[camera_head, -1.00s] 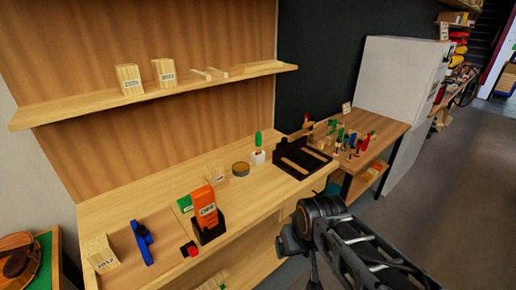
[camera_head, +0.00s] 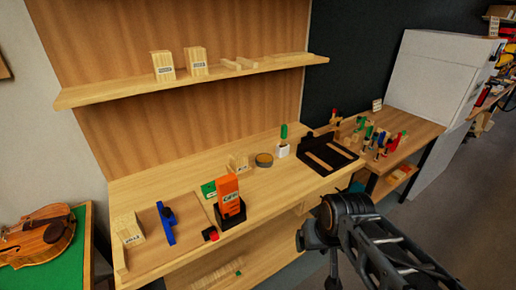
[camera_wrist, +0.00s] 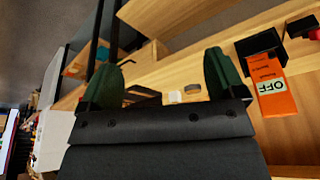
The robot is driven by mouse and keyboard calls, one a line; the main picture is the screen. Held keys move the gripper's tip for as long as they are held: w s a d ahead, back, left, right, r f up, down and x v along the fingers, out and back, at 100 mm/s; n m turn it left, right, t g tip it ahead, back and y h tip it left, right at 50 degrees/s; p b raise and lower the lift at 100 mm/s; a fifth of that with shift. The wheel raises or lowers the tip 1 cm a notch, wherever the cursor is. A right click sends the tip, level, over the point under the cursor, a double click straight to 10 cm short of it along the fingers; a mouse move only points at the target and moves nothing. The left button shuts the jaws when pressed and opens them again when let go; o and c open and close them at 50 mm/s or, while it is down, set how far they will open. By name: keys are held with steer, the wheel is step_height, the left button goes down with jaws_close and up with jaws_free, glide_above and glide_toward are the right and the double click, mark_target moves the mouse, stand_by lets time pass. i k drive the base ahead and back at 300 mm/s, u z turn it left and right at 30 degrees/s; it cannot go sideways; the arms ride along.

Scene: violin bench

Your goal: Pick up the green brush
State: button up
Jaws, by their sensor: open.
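The green brush (camera_head: 284,131) stands upright in a small white holder (camera_head: 283,151) on the workbench, left of a black tray. My gripper (camera_wrist: 170,78) shows in the wrist view as two dark green fingers, spread apart with nothing between them. In the head view my arm is at the lower right, in front of the bench and apart from the brush. A small pale block-like thing shows beyond the fingers in the wrist view; I cannot tell whether it is the holder. The brush is not clear there.
The black tray (camera_head: 308,148) lies right of the brush and a round tape-like ring (camera_head: 264,159) left of it. An orange box (camera_head: 227,189) stands in a black holder nearer the front. A shelf (camera_head: 120,91) overhangs the bench. A side table (camera_head: 425,130) holds several small tools.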

mark_target(283, 133)
steer(key=z, duration=1.55)
steer(key=i, duration=1.6)
steer(key=u, duration=2.65)
